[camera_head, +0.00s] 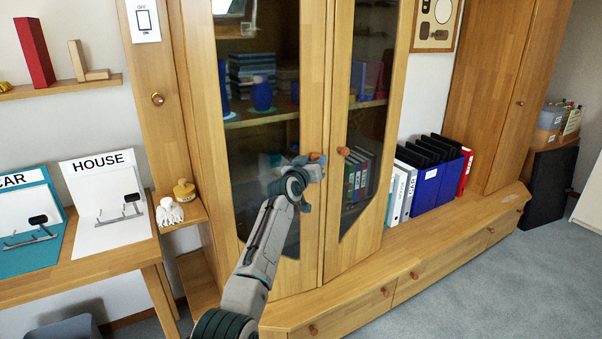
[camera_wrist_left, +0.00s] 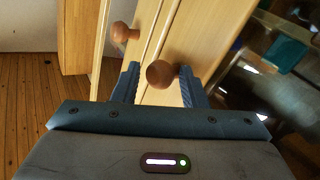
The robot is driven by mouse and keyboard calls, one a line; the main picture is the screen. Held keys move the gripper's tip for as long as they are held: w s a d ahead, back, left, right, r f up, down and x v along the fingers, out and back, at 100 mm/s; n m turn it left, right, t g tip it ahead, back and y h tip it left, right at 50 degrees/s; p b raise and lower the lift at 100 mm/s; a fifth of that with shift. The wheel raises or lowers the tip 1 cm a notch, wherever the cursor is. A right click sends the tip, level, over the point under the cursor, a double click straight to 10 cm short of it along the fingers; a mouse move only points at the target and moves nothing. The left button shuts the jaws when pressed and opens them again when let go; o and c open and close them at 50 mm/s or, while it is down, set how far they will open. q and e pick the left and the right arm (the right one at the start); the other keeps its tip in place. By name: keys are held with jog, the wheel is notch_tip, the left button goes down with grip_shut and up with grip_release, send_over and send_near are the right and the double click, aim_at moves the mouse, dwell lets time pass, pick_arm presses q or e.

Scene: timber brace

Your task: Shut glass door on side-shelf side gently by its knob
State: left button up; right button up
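The glass door on the side-shelf side (camera_head: 308,80) is the left one of the cabinet's pair. It looks flush or nearly flush with the right glass door (camera_head: 341,215); a small gap cannot be ruled out. Its round wooden knob (camera_head: 316,156) shows just beyond my left gripper (camera_head: 312,172). In the left wrist view this knob (camera_wrist_left: 160,75) sits between the spread fingers of my left gripper (camera_wrist_left: 160,80), with a little room at the sides. The right door's knob (camera_wrist_left: 121,32) is off to the left there. My right gripper is not in view.
A desk with stands (camera_head: 105,200) is at left. Binders (camera_head: 428,180) stand on the low ledge at right.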

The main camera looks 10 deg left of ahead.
pick_arm(q)
jog(key=v, duration=1)
jog(key=shift+s+a, duration=0.2)
jog(key=shift+s, duration=0.15)
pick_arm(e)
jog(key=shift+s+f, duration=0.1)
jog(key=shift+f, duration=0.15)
